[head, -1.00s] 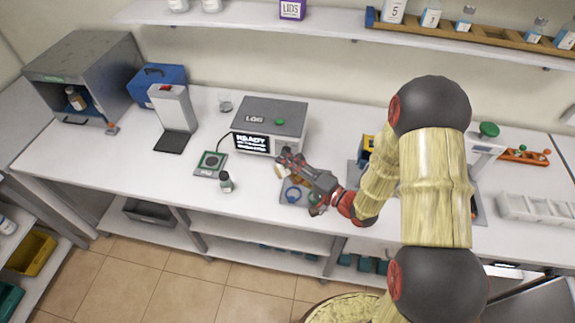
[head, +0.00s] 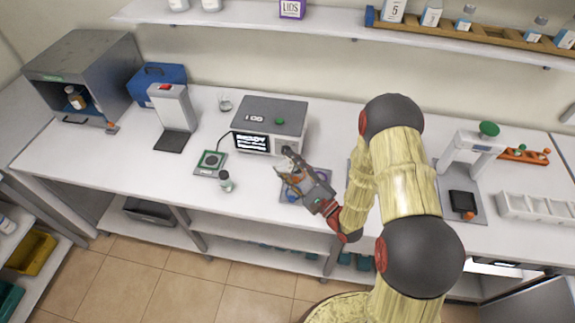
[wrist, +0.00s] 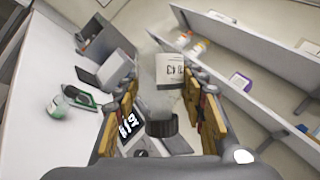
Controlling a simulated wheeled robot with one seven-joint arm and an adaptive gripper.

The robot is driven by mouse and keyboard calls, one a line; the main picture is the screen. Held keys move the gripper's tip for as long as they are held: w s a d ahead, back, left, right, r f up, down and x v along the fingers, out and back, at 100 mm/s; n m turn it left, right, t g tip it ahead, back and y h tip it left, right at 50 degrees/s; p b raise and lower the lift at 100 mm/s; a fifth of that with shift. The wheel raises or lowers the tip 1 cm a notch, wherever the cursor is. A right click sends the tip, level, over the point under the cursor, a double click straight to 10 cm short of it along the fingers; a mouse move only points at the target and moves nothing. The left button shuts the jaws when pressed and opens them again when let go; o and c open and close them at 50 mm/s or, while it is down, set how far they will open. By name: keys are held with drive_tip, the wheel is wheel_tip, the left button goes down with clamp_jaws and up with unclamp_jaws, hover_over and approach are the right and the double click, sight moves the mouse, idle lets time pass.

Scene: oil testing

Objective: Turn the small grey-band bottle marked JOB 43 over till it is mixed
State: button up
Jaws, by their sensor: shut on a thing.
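My gripper (head: 284,163) is raised over the bench in front of the grey instrument box. It is shut on a small clear bottle (wrist: 165,97), which shows between the two fingers in the wrist view. The bottle has a white label (wrist: 170,70) on which 43 can be made out, and a dark grey cap (wrist: 161,125) at the near end of the picture. The wrist picture is strongly tilted, so the bottle's exact lean is hard to tell. In the head view the bottle is small and partly hidden by the fingers.
The grey instrument box (head: 285,112) with a lit screen stands behind my gripper. Another small bottle (head: 225,182) stands left of it, beside a green-and-grey pad (head: 210,161). A shelf (head: 235,16) with bottles runs along the wall above. The bench front left is clear.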

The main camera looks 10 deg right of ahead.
drive_tip(key=shift+m, duration=0.4)
drive_tip(key=n+g, duration=0.1)
drive_tip(key=n, duration=0.4)
drive_tip(key=shift+d+r+g, duration=0.15)
drive_tip(key=shift+r+g, duration=0.05)
drive_tip(key=shift+g, duration=0.2)
drive_tip(key=n+g, duration=0.1)
drive_tip(key=n, duration=0.2)
drive_tip(key=shift+f+p, duration=0.2)
drive_tip(key=shift+p, duration=0.2)
drive_tip(key=shift+r+n+g+p, duration=0.2)
drive_tip(key=shift+n+g+p, duration=0.2)
drive_tip(key=shift+n, duration=0.5)
drive_tip(key=n, duration=0.2)
drive_tip(key=shift+n+g+h+p, duration=0.4)
drive_tip(key=shift+f+n+h, duration=0.15)
drive_tip(key=shift+n+h, duration=0.25)
drive_tip(key=shift+n, duration=0.4)
